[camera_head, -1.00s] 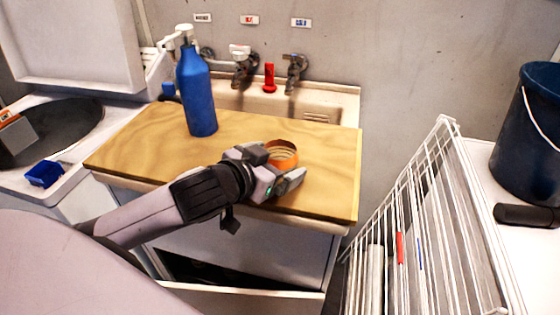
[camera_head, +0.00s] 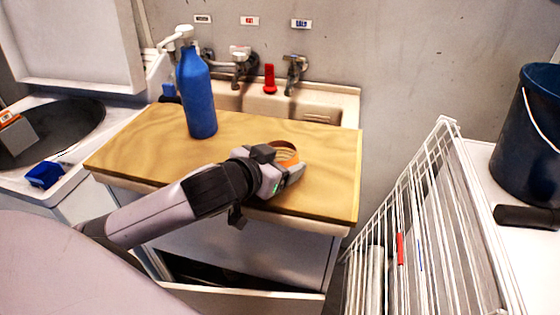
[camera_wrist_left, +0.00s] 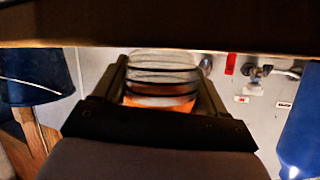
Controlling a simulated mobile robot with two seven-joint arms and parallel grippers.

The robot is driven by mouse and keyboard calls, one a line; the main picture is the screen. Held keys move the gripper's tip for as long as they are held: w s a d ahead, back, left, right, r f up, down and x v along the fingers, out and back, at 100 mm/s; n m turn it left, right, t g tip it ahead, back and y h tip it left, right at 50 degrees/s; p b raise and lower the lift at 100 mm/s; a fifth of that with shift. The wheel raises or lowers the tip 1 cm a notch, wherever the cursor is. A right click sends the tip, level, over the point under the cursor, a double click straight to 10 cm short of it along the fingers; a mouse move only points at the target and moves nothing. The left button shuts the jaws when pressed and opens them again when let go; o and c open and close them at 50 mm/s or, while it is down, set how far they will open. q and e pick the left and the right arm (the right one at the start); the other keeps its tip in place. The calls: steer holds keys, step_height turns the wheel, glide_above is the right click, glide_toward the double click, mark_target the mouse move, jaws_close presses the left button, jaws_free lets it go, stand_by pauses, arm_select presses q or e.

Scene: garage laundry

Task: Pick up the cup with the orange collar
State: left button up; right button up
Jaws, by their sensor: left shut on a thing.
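The cup with the orange collar (camera_head: 285,152) is near the right front part of the wooden board. My left gripper (camera_head: 281,166) reaches it from the front left and hides most of it in the head view. In the left wrist view, the cup (camera_wrist_left: 160,76) shows clear, ribbed walls and an orange band, with one finger on each side. My left gripper (camera_wrist_left: 160,90) is shut on it. The cup's base meets the dark edge of the board in that view; I cannot tell whether it is lifted. My right gripper is not in view.
The wooden board (camera_head: 150,135) lies over a sink with taps (camera_head: 295,65) behind. A blue pump bottle (camera_head: 197,95) stands on the board, left of the cup. A white wire rack (camera_head: 445,220) and dark blue bucket (camera_head: 530,140) are at the right. The board's right part is clear.

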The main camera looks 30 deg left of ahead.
arm_select(q)
step_height(320, 180, up, 20)
steer(key=p, duration=0.4)
